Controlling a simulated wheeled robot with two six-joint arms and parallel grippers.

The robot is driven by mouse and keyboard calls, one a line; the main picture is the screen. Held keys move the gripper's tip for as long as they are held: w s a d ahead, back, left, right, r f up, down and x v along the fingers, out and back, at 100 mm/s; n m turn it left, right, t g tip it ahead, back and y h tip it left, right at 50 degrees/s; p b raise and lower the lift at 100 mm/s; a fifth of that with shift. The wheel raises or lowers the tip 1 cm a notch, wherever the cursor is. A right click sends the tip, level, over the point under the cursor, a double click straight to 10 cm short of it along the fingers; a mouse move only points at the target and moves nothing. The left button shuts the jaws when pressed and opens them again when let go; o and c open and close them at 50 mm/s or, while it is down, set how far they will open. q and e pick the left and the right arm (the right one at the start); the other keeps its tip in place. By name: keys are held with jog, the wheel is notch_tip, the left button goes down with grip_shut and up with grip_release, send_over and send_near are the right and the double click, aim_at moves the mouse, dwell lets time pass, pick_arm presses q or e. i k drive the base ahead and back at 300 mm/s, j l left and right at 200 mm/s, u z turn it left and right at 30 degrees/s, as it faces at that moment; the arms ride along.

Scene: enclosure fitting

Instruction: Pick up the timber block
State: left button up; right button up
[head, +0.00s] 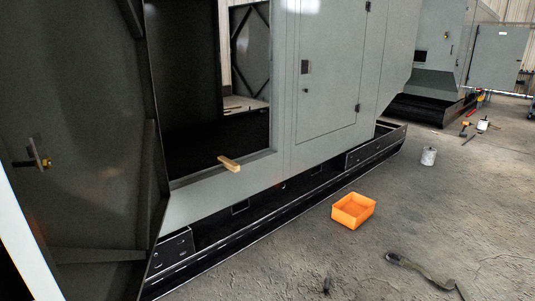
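The timber block (229,163) is a small light-brown piece of wood. It lies on the lower sill of the open doorway in the grey enclosure (290,140), its near end sticking out a little over the edge. Nothing covers it. Neither of my grippers shows in the head view.
An open grey door (80,140) stands at the left. A black base rail (280,215) runs below the enclosure.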

aim_at(228, 164)
jog(key=i+u, duration=0.15)
jog(key=i, duration=0.4)
jog(key=i+l+u, duration=0.2)
jog(key=i, duration=0.3)
jog(key=i+l+u, duration=0.15)
jog(key=i, duration=0.4)
jog(key=i+l+u, duration=0.15)
jog(key=i, duration=0.35)
jog(key=i+l+u, duration=0.2)
jog(key=i+l, duration=0.25)
jog(key=i+l+u, duration=0.15)
jog(key=i+l, duration=0.15)
jog(key=i+l+u, duration=0.35)
jog(key=i+l, duration=0.15)
jog(key=l, duration=0.15)
jog(key=i+l+u, duration=0.15)
jog(key=l, duration=0.25)
jog(key=i+l+u, duration=0.15)
jog(key=i+l, duration=0.15)
jog(key=i+l+u, duration=0.2)
jog(key=l, duration=0.3)
